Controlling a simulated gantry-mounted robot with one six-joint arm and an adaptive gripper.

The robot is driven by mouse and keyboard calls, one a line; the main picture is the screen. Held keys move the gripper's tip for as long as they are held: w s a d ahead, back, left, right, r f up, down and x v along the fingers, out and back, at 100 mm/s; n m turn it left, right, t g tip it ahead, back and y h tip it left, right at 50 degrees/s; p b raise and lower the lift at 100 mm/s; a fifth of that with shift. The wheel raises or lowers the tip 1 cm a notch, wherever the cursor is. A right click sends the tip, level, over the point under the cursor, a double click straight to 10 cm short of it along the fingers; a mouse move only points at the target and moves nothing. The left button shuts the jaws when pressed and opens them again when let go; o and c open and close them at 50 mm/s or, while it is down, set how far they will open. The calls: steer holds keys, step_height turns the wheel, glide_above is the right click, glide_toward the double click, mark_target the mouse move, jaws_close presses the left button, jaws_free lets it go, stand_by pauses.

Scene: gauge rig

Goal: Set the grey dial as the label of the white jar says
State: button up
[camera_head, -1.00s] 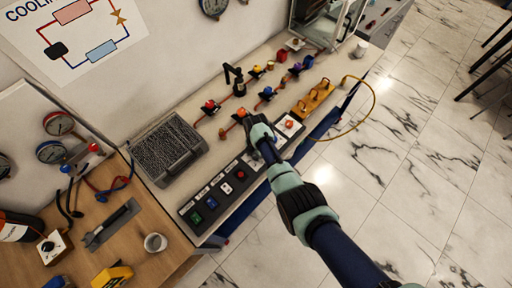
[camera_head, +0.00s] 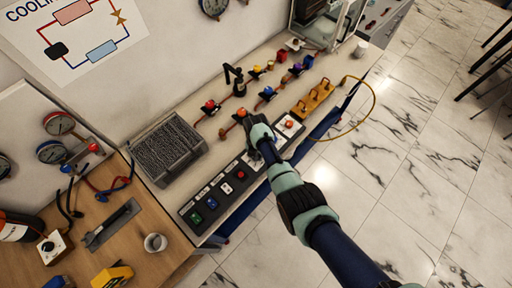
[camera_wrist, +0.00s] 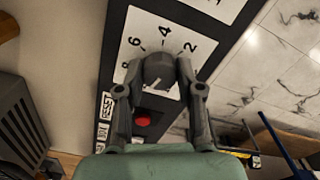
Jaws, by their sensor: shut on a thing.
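The grey dial (camera_wrist: 158,70) sits on a white plate (camera_wrist: 133,48) with the numbers 2, 4, 6 and 8 around it. A short pale mark shows on the dial's face; the number it points at is hard to tell. My gripper (camera_wrist: 160,75) is shut on the dial, with one finger on each side. In the head view my gripper (camera_head: 257,150) is over the panel strip and hides the dial. A small white vessel (camera_head: 361,49), possibly the white jar, stands at the bench's far right end; no label on it can be read.
The black panel (camera_head: 215,201) carries green, blue, white and red buttons beside my gripper. A red button (camera_wrist: 142,118) sits close under my fingers. A pale cup (camera_head: 155,242) is on the wooden table.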

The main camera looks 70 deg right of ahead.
steer(key=o, duration=1.1)
steer(key=shift+o, duration=0.2)
steer(key=shift+r, duration=0.1)
step_height(320, 180, up, 12)
